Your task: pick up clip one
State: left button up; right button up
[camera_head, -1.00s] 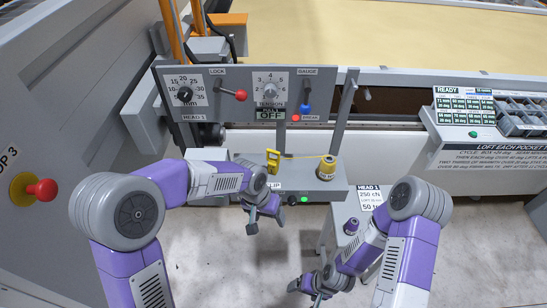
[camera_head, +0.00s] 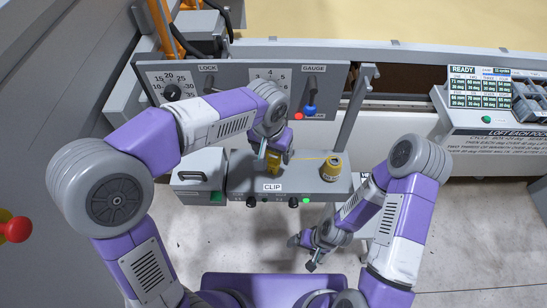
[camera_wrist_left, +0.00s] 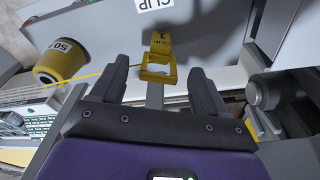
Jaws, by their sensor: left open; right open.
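Clip one, a small yellow clip (camera_head: 273,165) with a square frame, stands on the grey shelf above the CLIP label. In the left wrist view the yellow clip (camera_wrist_left: 160,73) shows between and just beyond the fingertips, with a dark mark on its tab. My left gripper (camera_head: 271,156) is over the clip, its fingers spread on either side; I cannot tell whether they touch it. In the wrist view the left gripper (camera_wrist_left: 156,75) is open and empty. My right gripper (camera_head: 306,252) hangs low in front of the shelf, open, away from the clip.
A yellow thread spool (camera_head: 331,169) stands on the shelf (camera_head: 240,185) to the right, its thread running toward the clip. A dial panel (camera_head: 225,80) rises behind. A grey box with a handle (camera_head: 196,178) is at the left. The floor below the shelf is clear.

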aim_at(274, 160)
pick_arm(q)
jog(key=shift+s+f, duration=0.15)
jog(key=shift+f, duration=0.35)
jog(key=f, duration=0.2)
jog(key=w+f, duration=0.1)
jog(key=f, duration=0.1)
jog(key=shift+d+f, duration=0.1)
jog(key=shift+d, duration=0.15)
jog(key=c, duration=1.2)
